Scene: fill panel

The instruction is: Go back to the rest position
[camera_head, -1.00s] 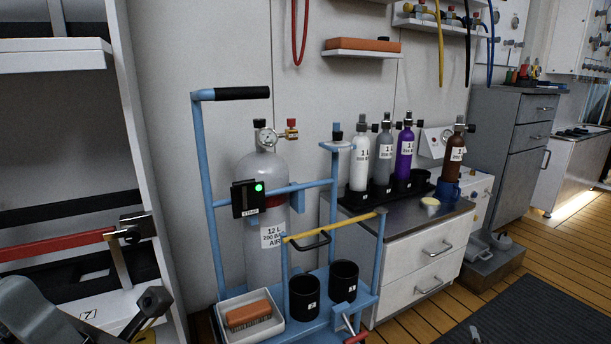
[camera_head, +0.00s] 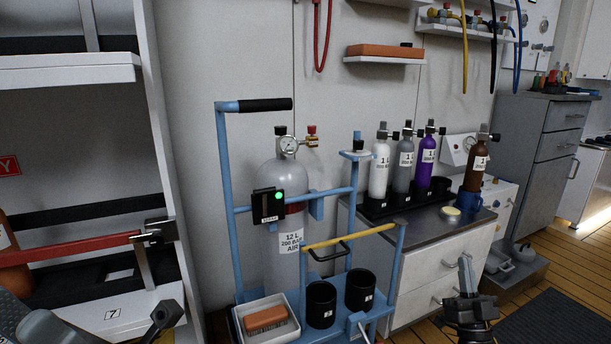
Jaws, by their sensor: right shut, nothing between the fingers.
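My right gripper (camera_head: 465,285) shows at the bottom right, pointing up, in front of the white drawer cabinet (camera_head: 430,290). Its fingers are together with nothing between them. It is apart from the cart and the bottles.
A blue cart (camera_head: 232,200) carries a grey 12 L air cylinder (camera_head: 285,215), two black cups and a white tray (camera_head: 238,322) with an orange brush. Several small bottles stand in a black rack (camera_head: 380,212) on the cabinet. A white shelf unit (camera_head: 165,150) stands left. Dark mat (camera_head: 545,320) lies on the floor.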

